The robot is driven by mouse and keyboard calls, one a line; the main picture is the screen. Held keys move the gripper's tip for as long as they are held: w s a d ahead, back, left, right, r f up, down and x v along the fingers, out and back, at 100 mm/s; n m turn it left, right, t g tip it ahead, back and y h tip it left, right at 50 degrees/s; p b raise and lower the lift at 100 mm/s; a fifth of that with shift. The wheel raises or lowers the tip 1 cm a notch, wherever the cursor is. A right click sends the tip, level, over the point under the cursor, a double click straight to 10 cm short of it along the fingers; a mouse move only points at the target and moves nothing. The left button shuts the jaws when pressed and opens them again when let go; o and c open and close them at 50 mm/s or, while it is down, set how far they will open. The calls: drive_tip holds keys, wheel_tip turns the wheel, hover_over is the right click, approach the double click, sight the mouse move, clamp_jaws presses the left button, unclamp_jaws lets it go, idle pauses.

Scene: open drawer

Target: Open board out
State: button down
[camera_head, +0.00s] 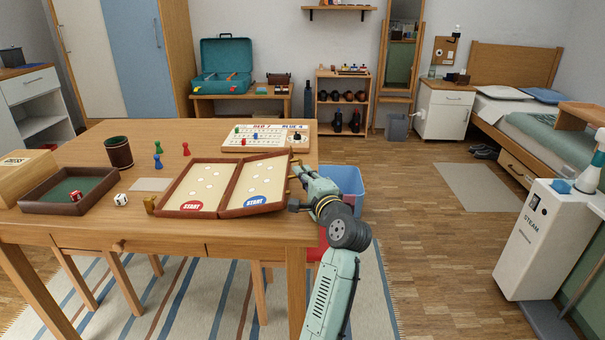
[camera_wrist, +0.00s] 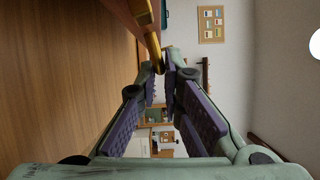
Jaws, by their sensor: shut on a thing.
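The hinged game board (camera_head: 217,189) lies unfolded near the table's front edge. It has two brown-rimmed cream halves with START labels, one red and one blue. Its left half rests on the table; its right half looks slightly tilted, outer edge raised. My gripper (camera_head: 297,183) is at that outer right edge. In the wrist view the fingertips (camera_wrist: 162,68) are closed on a brass latch (camera_wrist: 152,45) on the board's rim (camera_wrist: 121,14). The exact contact is partly hidden by the fingers.
The wooden table (camera_head: 85,226) holds a dice tray (camera_head: 40,195), a dark cup (camera_head: 118,152), several pawns (camera_head: 158,150), a white die (camera_head: 121,199) and a score board (camera_head: 265,138) behind. A blue bin (camera_head: 350,180) stands beyond the table's right edge.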

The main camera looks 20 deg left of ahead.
drive_tip(key=shift+a, duration=0.15)
drive_tip(key=c, duration=2)
unclamp_jaws()
drive_tip(key=v, duration=1.2)
